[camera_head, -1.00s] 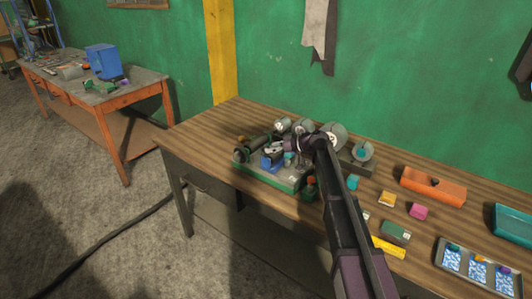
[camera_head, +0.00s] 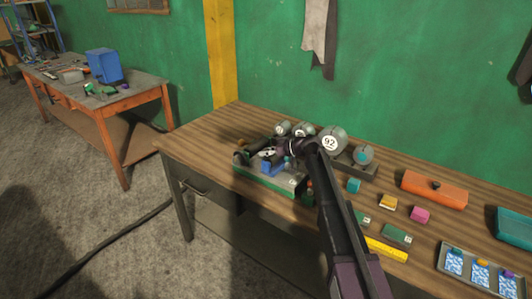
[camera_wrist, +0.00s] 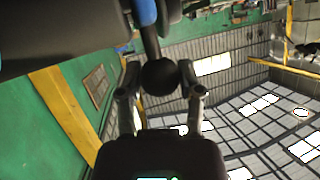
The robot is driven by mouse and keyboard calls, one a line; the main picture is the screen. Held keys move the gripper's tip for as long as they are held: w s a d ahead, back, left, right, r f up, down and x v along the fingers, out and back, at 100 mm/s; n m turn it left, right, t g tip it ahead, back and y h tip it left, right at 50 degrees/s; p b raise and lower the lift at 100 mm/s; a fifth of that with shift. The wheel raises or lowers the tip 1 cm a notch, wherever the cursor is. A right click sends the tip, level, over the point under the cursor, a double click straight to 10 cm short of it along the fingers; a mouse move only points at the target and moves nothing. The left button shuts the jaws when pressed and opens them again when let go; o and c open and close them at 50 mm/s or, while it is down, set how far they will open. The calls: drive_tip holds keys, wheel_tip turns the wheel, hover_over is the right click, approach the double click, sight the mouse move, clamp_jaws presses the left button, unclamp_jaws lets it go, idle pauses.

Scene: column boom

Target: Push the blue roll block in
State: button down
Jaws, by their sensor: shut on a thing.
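The blue block (camera_head: 272,167) sits low on the green-edged machine base (camera_head: 284,184) on the wooden bench, in the head view. My gripper (camera_head: 279,150) is just above and behind it, among the machine's parts, and partly hides them. In the wrist view, my gripper's two fingers (camera_wrist: 161,82) are shut on a dark round knob (camera_wrist: 160,76). A short stem runs from the knob towards a blue part (camera_wrist: 145,12) at the top edge. A large dark cylinder (camera_wrist: 55,35) fills the upper left there. I cannot tell how far in the blue block sits.
Grey round weights (camera_head: 331,139), one marked 92, stand behind my arm. An orange box (camera_head: 434,189), small coloured blocks (camera_head: 388,201), a yellow bar (camera_head: 386,249) and a tray of cards (camera_head: 482,272) lie to the right.

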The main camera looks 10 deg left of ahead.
drive_tip(key=a, duration=0.1)
drive_tip(key=w+a, duration=0.1)
drive_tip(key=a, duration=0.1)
drive_tip(key=shift+w+a, duration=0.1)
drive_tip(key=shift+c, duration=1.3)
unclamp_jaws()
